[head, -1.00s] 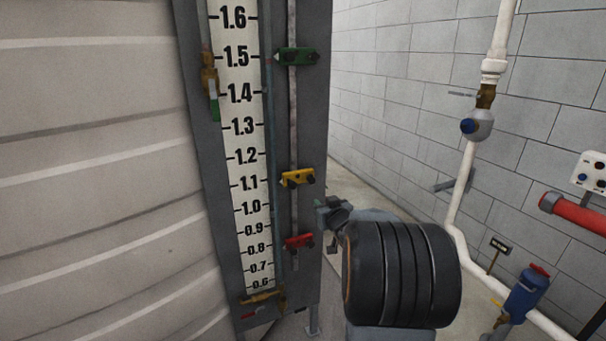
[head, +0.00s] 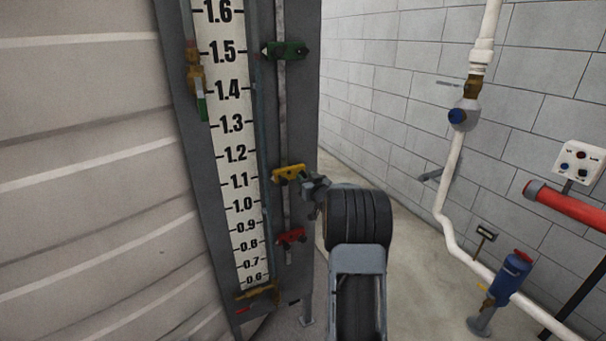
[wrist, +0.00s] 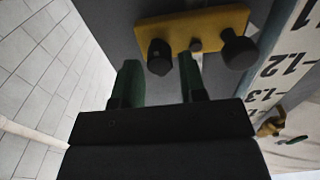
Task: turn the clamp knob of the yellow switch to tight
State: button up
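The yellow switch (head: 288,172) is mounted on a vertical rod beside the white level scale, near the 1.1 mark. In the wrist view the yellow switch (wrist: 214,26) shows across the top, with one black knob (wrist: 160,57) left of centre and another black knob (wrist: 238,50) at its right end. My gripper (wrist: 160,82) is open, its two green fingers apart. The left knob appears between and just beyond the fingertips, and I see no finger closed on it. In the head view my gripper (head: 315,187) is just right of the switch; its fingers are too small to read there.
A green switch (head: 285,50) sits higher on the rod and a red switch (head: 291,236) lower. The grey panel (head: 300,110) stands before a ribbed tank. White pipes (head: 453,170) run along the right wall, with open floor between.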

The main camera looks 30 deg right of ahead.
jog(key=shift+w+d, duration=0.2)
jog(key=shift+w, duration=1.15)
jog(key=shift+c, duration=0.2)
grip_shut()
